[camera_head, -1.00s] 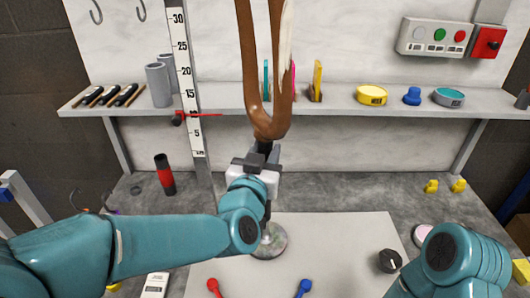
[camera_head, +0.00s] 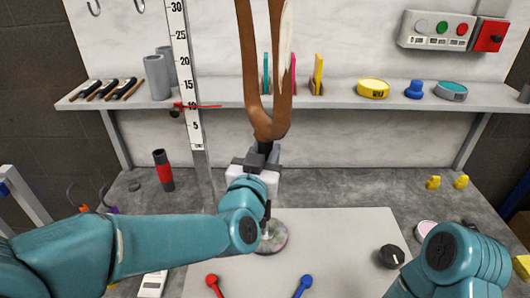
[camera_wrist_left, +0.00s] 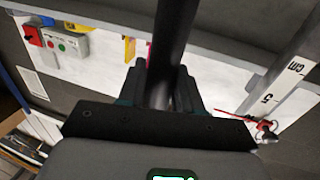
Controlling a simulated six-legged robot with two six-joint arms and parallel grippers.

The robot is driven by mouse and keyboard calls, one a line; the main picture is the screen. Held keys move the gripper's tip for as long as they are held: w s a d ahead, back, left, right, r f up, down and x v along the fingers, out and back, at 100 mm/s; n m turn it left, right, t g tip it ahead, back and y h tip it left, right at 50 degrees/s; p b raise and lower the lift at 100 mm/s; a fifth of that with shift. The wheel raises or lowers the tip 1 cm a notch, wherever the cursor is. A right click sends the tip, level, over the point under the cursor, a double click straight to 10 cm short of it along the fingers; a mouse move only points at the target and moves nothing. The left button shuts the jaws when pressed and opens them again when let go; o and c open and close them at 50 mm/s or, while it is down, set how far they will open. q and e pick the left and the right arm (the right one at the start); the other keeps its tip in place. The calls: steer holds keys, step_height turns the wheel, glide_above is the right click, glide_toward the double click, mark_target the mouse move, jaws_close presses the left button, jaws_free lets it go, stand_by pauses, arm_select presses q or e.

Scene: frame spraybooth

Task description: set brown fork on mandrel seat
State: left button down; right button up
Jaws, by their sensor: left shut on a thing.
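The brown fork (camera_head: 268,124) is upright in the head view, crown low and two legs rising out of the top of the picture. One leg has a pale patch. My left gripper (camera_head: 258,165) is shut on its dark stem below the crown. In the left wrist view the dark stem (camera_wrist_left: 172,45) runs between the fingers (camera_wrist_left: 165,92). A round greyish disc (camera_head: 273,240) on the pale mat lies low behind my left gripper, partly hidden by it; I cannot tell whether it is the mandrel seat. My right gripper is out of view; only my right arm shows.
A shelf (camera_head: 215,98) crosses behind the fork, with grey tubes (camera_head: 157,78), yellow (camera_head: 373,88) and teal (camera_head: 451,90) round tins. A ruler (camera_head: 186,85) with a red pointer stands left. A red-black cylinder (camera_head: 163,170) stands on the bench. The pale mat (camera_head: 340,240) is mostly clear.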

arm_select(q)
steer(key=shift+f+b, duration=3.05)
steer(key=shift+f, duration=0.2)
steer(key=c, duration=0.7)
jaws_free()
steer(key=shift+f, duration=0.15)
steer(key=b+v, duration=0.1)
steer(key=v, duration=1.5)
steer(key=shift+s, duration=0.2)
